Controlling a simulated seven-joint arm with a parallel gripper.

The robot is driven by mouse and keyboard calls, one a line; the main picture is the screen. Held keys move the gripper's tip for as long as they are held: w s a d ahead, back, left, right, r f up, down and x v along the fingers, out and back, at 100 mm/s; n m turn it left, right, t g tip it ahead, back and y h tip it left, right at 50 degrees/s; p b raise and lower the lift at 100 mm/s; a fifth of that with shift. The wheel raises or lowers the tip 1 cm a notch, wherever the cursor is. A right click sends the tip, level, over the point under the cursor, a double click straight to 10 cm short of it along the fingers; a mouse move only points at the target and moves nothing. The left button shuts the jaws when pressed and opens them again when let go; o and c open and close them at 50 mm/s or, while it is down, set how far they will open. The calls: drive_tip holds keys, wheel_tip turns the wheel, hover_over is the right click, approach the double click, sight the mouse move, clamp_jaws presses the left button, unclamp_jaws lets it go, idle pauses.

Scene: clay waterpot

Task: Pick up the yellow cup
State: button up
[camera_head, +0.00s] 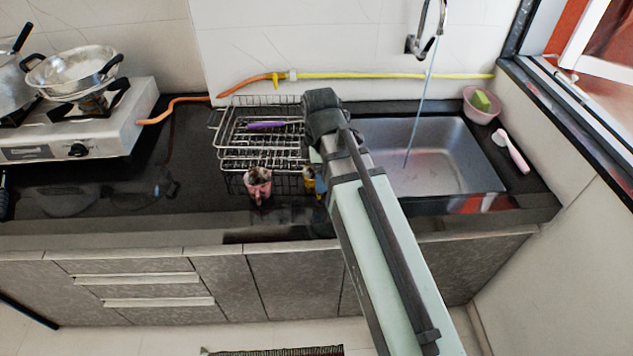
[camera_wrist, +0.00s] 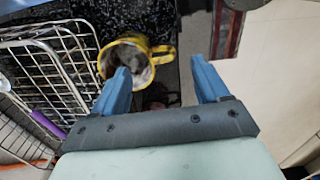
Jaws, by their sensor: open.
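The yellow cup (camera_wrist: 132,56) shows in the wrist view at upper middle-left, with its open top facing the camera and its handle toward the right. My gripper (camera_wrist: 160,70) is open, with two blue fingers apart and nothing held. The left finger overlaps the cup's lower rim in the picture, and the handle lies in line with the gap between the fingers. I cannot tell whether they touch. In the head view, the yellow cup (camera_head: 309,183) is mostly hidden behind my arm, at the front right of the wire rack, just below my gripper (camera_head: 316,158).
A wire rack (camera_head: 237,137) holding a purple item (camera_head: 265,125) stands left of the cup. A pink figured cup (camera_head: 257,184) stands at its front. The sink (camera_head: 450,160) with running water is to the right. The counter on the left (camera_head: 110,185) is mostly clear.

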drive_tip(key=shift+f, duration=0.2)
drive_tip(key=shift+s+a+f, duration=0.1)
drive_tip(key=shift+a+f, duration=0.05)
drive_tip(key=shift+f, duration=2.35)
drive_tip(key=shift+c, duration=0.3)
clamp_jaws()
drive_tip(key=shift+r, duration=0.1)
